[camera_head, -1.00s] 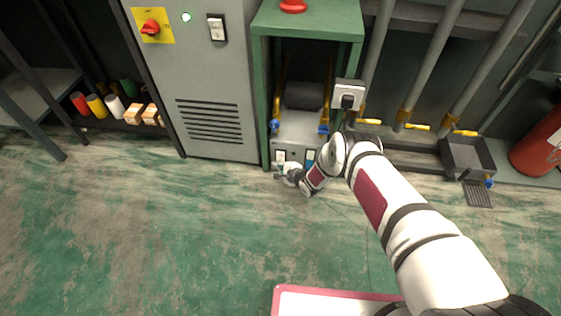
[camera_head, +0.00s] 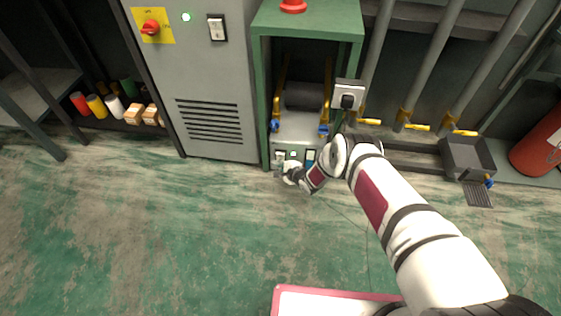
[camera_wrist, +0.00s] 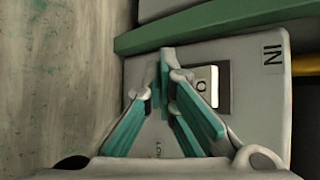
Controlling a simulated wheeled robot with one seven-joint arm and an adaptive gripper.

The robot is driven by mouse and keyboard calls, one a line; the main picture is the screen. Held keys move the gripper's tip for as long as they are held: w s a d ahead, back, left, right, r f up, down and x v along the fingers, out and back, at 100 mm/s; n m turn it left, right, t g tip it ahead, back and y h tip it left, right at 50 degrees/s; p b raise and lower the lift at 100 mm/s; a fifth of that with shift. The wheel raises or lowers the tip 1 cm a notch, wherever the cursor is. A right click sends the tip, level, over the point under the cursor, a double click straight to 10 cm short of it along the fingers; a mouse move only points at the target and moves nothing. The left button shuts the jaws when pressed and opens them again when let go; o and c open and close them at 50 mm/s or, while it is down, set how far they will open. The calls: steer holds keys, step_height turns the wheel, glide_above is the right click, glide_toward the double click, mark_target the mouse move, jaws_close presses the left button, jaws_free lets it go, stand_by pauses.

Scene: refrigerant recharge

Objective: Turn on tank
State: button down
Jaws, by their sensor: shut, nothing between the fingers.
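The tank unit is a grey box (camera_head: 300,128) with a dark cylinder (camera_head: 304,96) on top, low inside a green frame (camera_head: 259,85). Its front panel carries small switches and a small green light (camera_head: 293,153). In the wrist view, a white rocker switch (camera_wrist: 206,88) marked "O" sits in a dark surround on the grey panel (camera_wrist: 262,70), with the label "IN" beside it. My gripper (camera_wrist: 163,65) is shut and empty, its teal fingertips close beside the switch. Whether they touch it, I cannot tell. In the head view my gripper (camera_head: 281,172) is low at the panel's left part.
A grey cabinet (camera_head: 205,90) with a red knob (camera_head: 151,27) and a white switch (camera_head: 217,28) stands to the left. A black plug (camera_head: 347,101) sits in an outlet on the frame. Pipes with yellow-handled valves (camera_head: 417,127) are to the right. The floor in front is open.

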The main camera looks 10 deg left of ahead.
stand_by(0.3)
steer(key=shift+s+r+p, duration=0.1)
steer(key=shift+s+p, duration=0.35)
steer(key=shift+s, duration=0.35)
steer(key=s+p, duration=0.2)
steer(key=s, duration=0.1)
steer(key=s+p, duration=0.1)
steer(key=s, duration=0.1)
steer(key=shift+a+r, duration=0.1)
steer(key=shift+r, duration=0.25)
